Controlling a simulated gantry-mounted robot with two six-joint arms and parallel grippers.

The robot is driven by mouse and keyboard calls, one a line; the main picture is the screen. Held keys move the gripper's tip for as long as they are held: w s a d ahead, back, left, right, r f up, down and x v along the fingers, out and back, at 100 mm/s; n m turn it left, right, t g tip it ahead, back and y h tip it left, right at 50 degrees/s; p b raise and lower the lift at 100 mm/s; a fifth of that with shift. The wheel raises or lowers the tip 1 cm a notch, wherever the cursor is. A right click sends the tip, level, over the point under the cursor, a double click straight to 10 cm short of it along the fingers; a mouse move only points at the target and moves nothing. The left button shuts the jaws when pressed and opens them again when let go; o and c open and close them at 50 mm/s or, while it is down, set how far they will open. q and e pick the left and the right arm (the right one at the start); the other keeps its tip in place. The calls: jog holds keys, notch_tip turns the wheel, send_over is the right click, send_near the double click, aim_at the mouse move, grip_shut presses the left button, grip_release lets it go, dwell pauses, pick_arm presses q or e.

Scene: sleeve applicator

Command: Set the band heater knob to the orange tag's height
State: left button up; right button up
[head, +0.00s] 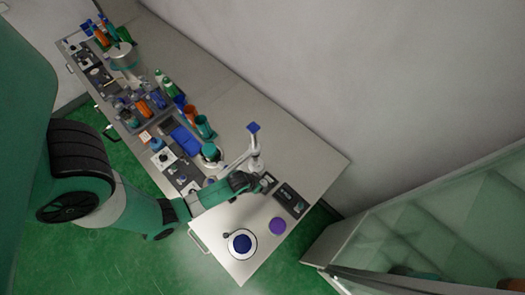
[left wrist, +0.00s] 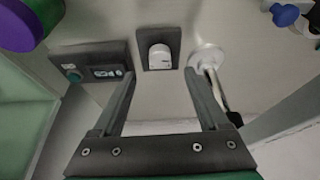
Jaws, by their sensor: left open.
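My left gripper (head: 260,184) is low over the near right part of the bench in the head view. In the left wrist view its two fingers (left wrist: 160,73) are apart with nothing between them. A white rounded knob (left wrist: 160,56) on a dark plate lies just beyond the fingertips, apart from them. I cannot tell whether it is the band heater knob. Beside it on the left is a dark panel (left wrist: 92,73) with a teal button and a small display; the panel also shows in the head view (head: 290,199). I cannot make out an orange tag near the knob. My right gripper is not in view.
A white round base with a lever (left wrist: 205,59) stands right of the knob. A purple cylinder (head: 278,226) and a blue-topped white disc (head: 242,244) stand near the bench's end. A white jointed stand (head: 254,150) rises behind the gripper. Bottles and trays crowd the far left.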

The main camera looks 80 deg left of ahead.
aim_at(263, 183)
pick_arm(q)
jog(key=b+x, duration=0.2)
jog(key=x, duration=0.5)
jog(key=shift+r, duration=0.1)
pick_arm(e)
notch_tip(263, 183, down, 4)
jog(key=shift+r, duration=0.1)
pick_arm(q)
grip_shut()
